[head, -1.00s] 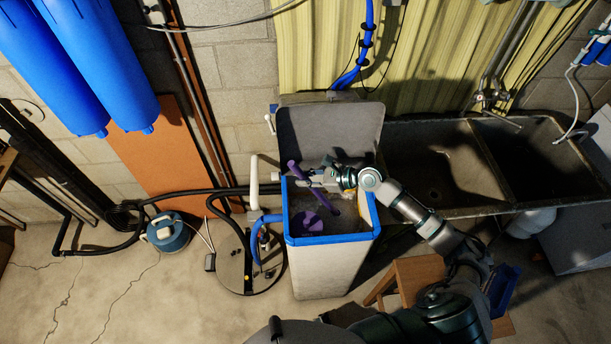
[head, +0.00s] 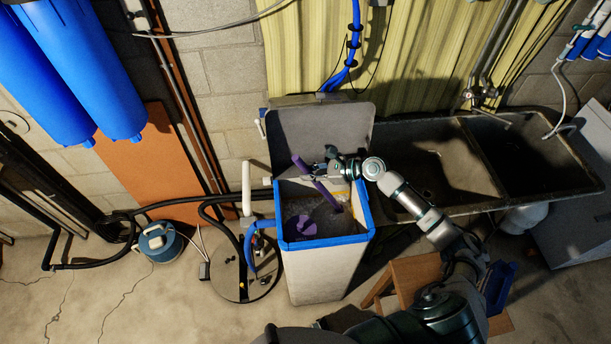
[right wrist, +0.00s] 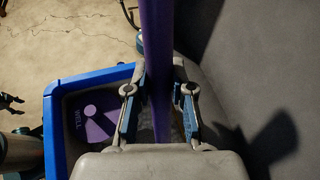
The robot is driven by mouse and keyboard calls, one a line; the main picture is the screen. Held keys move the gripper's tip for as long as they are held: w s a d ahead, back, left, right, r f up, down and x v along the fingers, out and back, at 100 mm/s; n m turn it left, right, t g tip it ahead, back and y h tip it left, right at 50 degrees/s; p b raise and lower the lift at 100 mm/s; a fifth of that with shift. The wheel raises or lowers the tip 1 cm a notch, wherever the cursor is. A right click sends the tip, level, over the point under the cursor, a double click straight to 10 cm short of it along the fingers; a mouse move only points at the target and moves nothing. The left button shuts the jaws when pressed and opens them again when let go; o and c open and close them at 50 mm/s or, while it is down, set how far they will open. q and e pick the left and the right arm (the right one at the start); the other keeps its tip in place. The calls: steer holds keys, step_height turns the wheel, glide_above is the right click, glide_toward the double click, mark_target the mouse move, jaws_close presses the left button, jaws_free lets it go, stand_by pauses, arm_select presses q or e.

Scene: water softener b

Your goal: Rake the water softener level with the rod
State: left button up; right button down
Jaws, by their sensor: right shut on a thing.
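The water softener tank (head: 325,270) is a pale bin with a blue rim, its grey lid (head: 318,140) tipped up behind it. Inside are a grainy surface (head: 326,219) and a round purple well cap (head: 303,226), marked WELL in the right wrist view (right wrist: 92,118). My right gripper (head: 318,172) is shut on the purple rod (head: 302,165) above the tank's back edge. The rod slants down into the tank. In the right wrist view, the rod (right wrist: 157,50) passes between both fingers (right wrist: 158,115); its lower end is hidden. A small dark claw at that view's left edge seems to be my left gripper (right wrist: 12,103).
A stone double sink (head: 425,165) adjoins the tank on the right. A wooden stool (head: 405,275) stands below it. Hoses and a round dark floor cover (head: 245,275) lie left of the tank, near a blue canister (head: 160,243).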

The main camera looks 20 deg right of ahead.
steer(key=shift+w+a+r+p, duration=0.1)
steer(key=shift+a+r+p, duration=0.1)
steer(key=shift+a+p, duration=0.3)
steer(key=w+a+p, duration=0.1)
steer(key=a+p, duration=0.4)
steer(key=a, duration=0.2)
steer(key=shift+w+f+p, duration=0.15)
steer(key=shift+w+p, duration=0.15)
steer(key=shift+w, duration=0.05)
